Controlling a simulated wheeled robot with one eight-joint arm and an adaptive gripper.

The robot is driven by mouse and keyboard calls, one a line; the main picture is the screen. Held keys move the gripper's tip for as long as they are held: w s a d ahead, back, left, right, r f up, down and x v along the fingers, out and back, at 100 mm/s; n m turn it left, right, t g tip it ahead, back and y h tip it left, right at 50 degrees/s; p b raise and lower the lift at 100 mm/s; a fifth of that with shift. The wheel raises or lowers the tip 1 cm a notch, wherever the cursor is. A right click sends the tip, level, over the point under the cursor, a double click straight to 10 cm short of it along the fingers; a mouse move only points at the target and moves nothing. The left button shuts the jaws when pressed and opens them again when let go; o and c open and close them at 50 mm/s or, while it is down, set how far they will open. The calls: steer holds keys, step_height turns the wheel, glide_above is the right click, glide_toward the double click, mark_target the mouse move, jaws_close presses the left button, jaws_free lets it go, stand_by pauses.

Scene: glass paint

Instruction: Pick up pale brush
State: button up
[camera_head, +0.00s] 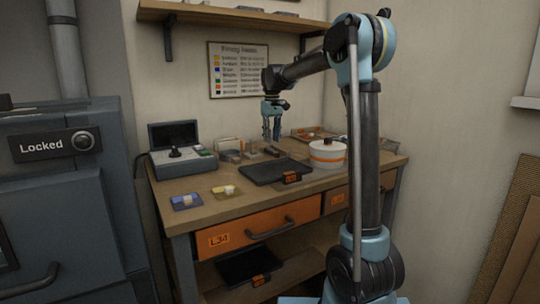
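My gripper (271,137) points down above the back of the wooden table (208,211). Its two fingers appear apart, with nothing visible between them. I cannot clearly make out a pale brush at this size. Several small items (251,153) lie on the table below and left of my gripper, behind the black tray (262,173), and are too small to identify. A shallow tray (312,134) with small things in it stands at the back right, partly hidden.
A white lidded pot (327,155) stands right of the black tray. A grey device (181,163) with a screen is at the left. Blue (186,202) and yellow (226,191) samples lie near the front edge. A shelf (225,14) hangs above.

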mark_target(269, 151)
steer(key=shift+w+a+f, duration=0.1)
steer(key=shift+a+f, duration=0.05)
steer(key=shift+f, duration=1.15)
steer(key=shift+w+a+f, duration=0.1)
steer(key=shift+f, duration=1.15)
jaws_close()
